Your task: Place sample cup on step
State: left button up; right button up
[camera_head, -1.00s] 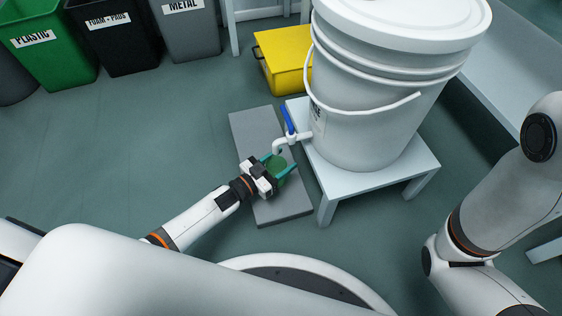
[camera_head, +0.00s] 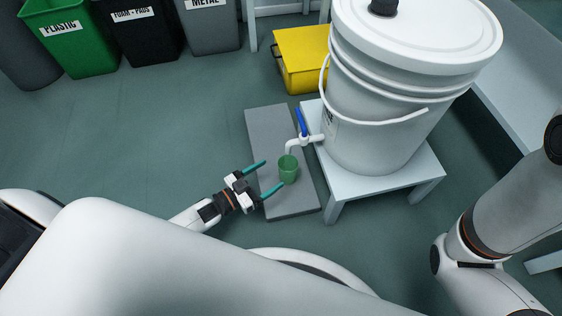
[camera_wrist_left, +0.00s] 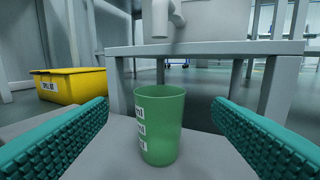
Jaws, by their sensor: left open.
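The green sample cup (camera_head: 288,169) stands upright on the grey step (camera_head: 266,126), beneath the white spout (camera_head: 291,145) of the bucket. In the left wrist view the cup (camera_wrist_left: 159,124) stands between and beyond my open teal fingers, with white labels on its side and the spout (camera_wrist_left: 160,18) above it. My left gripper (camera_head: 266,182) is open and empty, just left of the cup and apart from it. My right arm shows at the right edge, but its gripper is out of view.
A large white bucket (camera_head: 385,130) with a blue tap lever (camera_head: 301,122) stands on a white stand (camera_head: 345,186) right of the step. A yellow box (camera_head: 302,58) and labelled bins (camera_head: 143,36) stand at the back. The floor at left is clear.

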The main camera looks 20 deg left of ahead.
pick_arm(q)
jog(key=shift+v, duration=1.2)
